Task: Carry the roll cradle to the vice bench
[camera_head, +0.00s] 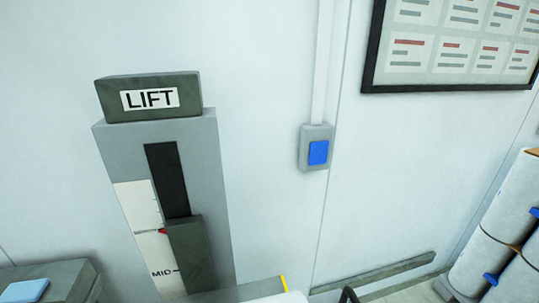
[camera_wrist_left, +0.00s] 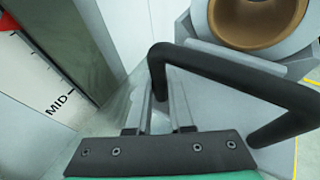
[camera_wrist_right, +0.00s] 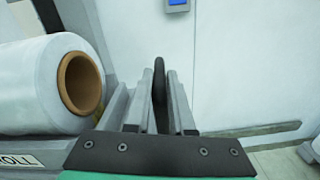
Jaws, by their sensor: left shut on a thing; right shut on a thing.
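The grey roll cradle (camera_wrist_left: 212,98) has black bar handles and carries a white roll (camera_wrist_right: 35,88) with a brown core. My left gripper (camera_wrist_left: 160,92) is shut on one black handle (camera_wrist_left: 235,75) in the left wrist view. My right gripper (camera_wrist_right: 160,95) is shut on the other black handle (camera_wrist_right: 158,72) in the right wrist view. A label reading "ROLL" (camera_wrist_right: 20,161) shows on the cradle's side. I cannot make out the vice bench.
A grey lift column (camera_head: 214,165) marked "LIFT" stands against the wall, its red pointer (camera_head: 150,231) above "MID". A grey block with a blue pad (camera_head: 24,291) is at lower left. Wrapped white rolls (camera_head: 505,225) stand at right. A blue-buttoned wall box (camera_head: 318,151) hangs mid-wall.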

